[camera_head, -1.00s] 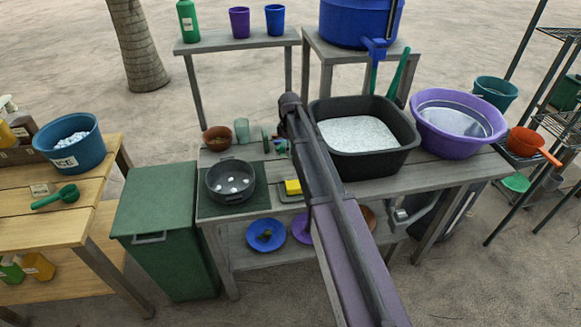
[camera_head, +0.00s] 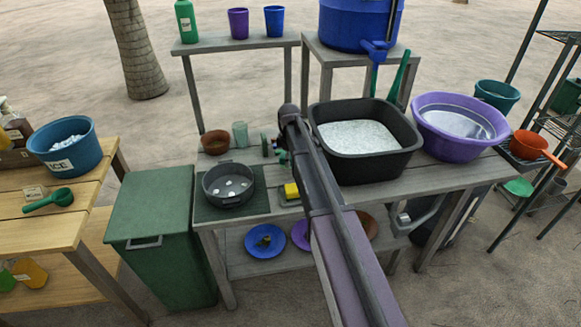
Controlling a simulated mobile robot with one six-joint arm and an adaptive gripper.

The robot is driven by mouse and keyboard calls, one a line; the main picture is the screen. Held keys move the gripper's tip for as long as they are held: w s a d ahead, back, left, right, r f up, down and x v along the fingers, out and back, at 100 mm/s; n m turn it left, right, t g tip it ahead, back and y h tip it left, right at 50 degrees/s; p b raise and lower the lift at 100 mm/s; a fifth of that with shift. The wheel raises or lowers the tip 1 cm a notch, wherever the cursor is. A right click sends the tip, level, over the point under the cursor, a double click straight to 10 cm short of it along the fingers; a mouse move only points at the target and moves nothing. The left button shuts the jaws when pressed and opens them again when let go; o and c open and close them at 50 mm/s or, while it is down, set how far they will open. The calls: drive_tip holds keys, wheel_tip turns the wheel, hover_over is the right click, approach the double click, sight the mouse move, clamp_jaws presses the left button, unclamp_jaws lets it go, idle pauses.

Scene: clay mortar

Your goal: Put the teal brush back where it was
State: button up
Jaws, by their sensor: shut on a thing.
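My arm reaches from the bottom edge over the grey worktable, its far end left of the black tub. My gripper (camera_head: 277,149) shows only as a small dark shape beside the arm, partly hidden behind it. It is shut on a small teal-green thing (camera_head: 283,157), which looks like the teal brush. Most of the brush is hidden, so its tilt and its height above the table cannot be told. A yellow sponge (camera_head: 291,190) lies on a small tray just nearer than the gripper.
On the worktable (camera_head: 390,185) stand a grey basin (camera_head: 229,184), a brown bowl (camera_head: 215,142), a teal glass (camera_head: 240,134), a black tub (camera_head: 400,158) and a purple basin (camera_head: 430,135). A green bin (camera_head: 150,215) stands left. Tall green handles (camera_head: 400,72) rise behind the tub.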

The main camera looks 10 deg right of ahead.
drive_tip(key=shift+f+b, duration=1.55)
drive_tip(key=shift+f, duration=0.2)
drive_tip(key=shift+f, duration=0.2)
drive_tip(key=o, duration=1)
drive_tip(key=shift+r, duration=0.1)
drive_tip(key=shift+r, duration=0.15)
wheel_tip(320, 180, up, 12)
drive_tip(key=p, duration=1.2)
